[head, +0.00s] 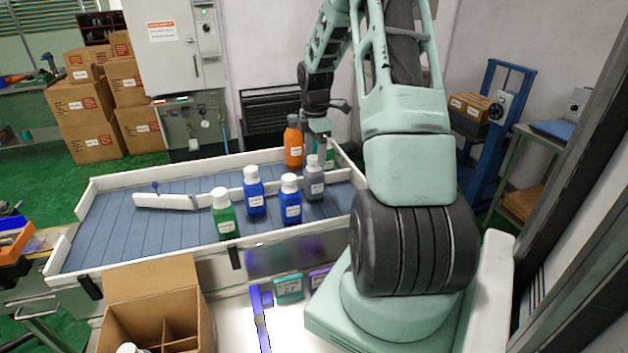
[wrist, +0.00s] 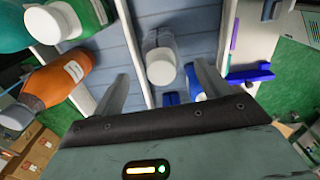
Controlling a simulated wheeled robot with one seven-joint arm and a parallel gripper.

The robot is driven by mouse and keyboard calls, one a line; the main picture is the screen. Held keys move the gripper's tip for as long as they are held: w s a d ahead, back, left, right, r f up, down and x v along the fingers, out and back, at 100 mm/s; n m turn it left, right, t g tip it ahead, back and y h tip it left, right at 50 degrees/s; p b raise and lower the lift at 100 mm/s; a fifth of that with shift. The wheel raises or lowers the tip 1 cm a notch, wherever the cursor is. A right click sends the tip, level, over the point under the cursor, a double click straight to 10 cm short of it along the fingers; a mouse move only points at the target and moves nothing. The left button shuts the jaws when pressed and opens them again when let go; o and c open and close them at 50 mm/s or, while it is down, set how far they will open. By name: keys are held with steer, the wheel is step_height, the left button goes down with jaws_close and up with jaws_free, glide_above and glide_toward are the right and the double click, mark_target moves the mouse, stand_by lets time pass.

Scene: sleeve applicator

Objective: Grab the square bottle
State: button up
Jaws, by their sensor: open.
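Several white-capped bottles stand on a grey-blue conveyor (head: 165,237): a green bottle (head: 224,220), two blue bottles (head: 254,198) (head: 290,207) and a grey bottle (head: 314,184). An orange bottle (head: 294,150) and another green bottle (head: 330,157) stand farther back. I cannot tell for sure which one is square. My gripper (head: 317,148) is above the grey bottle in the head view. In the wrist view my gripper (wrist: 160,92) is open, and the grey bottle (wrist: 160,48) shows between and beyond its fingers, not gripped. The orange bottle (wrist: 62,80) is left of the fingers.
A white diverter rail (head: 165,201) lies across the conveyor, and low white walls edge it. An open cardboard box (head: 150,290) with dividers stands in front. A blue bottle (wrist: 194,80) is close to the right finger in the wrist view. The conveyor's left part is clear.

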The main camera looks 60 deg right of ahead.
mark_target(314, 169)
steer(key=shift+a+f+p, duration=0.15)
steer(key=shift+f+p, duration=0.8)
steer(key=shift+f, duration=2.4)
steer(key=c, duration=1.3)
